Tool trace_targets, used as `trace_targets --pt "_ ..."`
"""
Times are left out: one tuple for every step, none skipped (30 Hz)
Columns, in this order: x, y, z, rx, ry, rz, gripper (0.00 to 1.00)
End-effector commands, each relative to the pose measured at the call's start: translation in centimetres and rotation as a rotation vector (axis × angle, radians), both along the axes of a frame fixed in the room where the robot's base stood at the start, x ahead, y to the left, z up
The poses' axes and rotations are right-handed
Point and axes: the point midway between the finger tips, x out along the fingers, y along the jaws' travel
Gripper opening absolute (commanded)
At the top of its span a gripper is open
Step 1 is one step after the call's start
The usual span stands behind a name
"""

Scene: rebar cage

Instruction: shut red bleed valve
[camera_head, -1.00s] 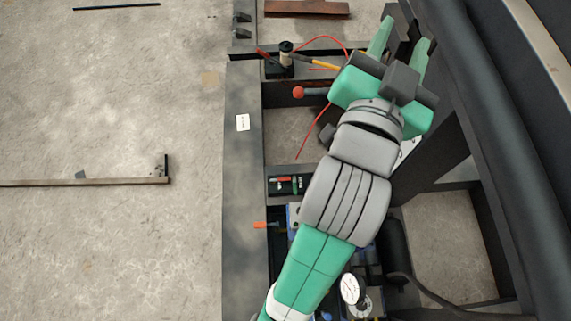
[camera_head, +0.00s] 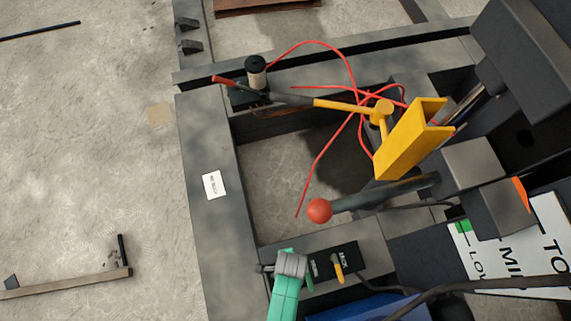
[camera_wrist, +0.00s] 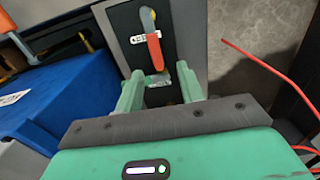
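In the wrist view, a red lever (camera_wrist: 154,51) hangs on a dark plate (camera_wrist: 125,22), just beyond my fingertips, with a small white label beside it. I take it to be the red bleed valve. My gripper (camera_wrist: 160,84) is open, its two green fingers apart, with the lever's lower end between and slightly beyond the tips. I cannot tell whether they touch it. In the head view, my grey and green arm end (camera_head: 287,275) is beside the black valve plate (camera_head: 346,254). A yellow lever (camera_head: 338,268) shows there; the red lever is not visible.
A red-ball-ended lever (camera_head: 320,210) stands above the plate in the head view. A yellow bracket (camera_head: 408,140) and looping red wires (camera_head: 318,163) lie farther back. A blue box (camera_wrist: 75,105) is at left in the wrist view. Open floor lies left of the frame.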

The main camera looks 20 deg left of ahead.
Motion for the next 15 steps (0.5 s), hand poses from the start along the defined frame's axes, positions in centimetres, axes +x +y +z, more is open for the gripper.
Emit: trace_targets --pt "0.0 0.0 0.1 -0.001 0.001 0.0 0.38" --pt "0.0 0.0 0.0 0.0 0.0 0.0 0.38" --pt "0.0 0.0 -0.4 0.0 0.0 0.001 0.38" --pt "0.1 0.0 -0.9 0.0 0.0 0.001 0.38" --pt "0.1 0.0 -1.5 0.0 0.0 0.002 0.38" --pt "0.1 0.0 -2.3 0.0 -0.001 0.002 0.38" --pt "0.1 0.1 -3.0 0.001 -0.001 0.003 0.38" --pt "0.1 0.1 -3.7 0.001 -0.001 0.003 0.38" --pt "0.1 0.1 -4.5 0.001 -0.001 0.003 0.38" --pt "0.2 0.1 -5.0 0.001 -0.003 0.003 0.38" --pt "0.2 0.1 -5.5 0.001 -0.003 0.003 0.38" --pt "0.2 0.1 -6.1 0.001 -0.003 0.003 0.38" --pt "0.2 0.1 -6.5 0.001 -0.003 0.003 0.38" --pt "0.2 0.1 -6.8 0.0 -0.004 0.003 0.38" --pt "0.2 0.1 -7.1 0.0 -0.004 0.003 0.38"
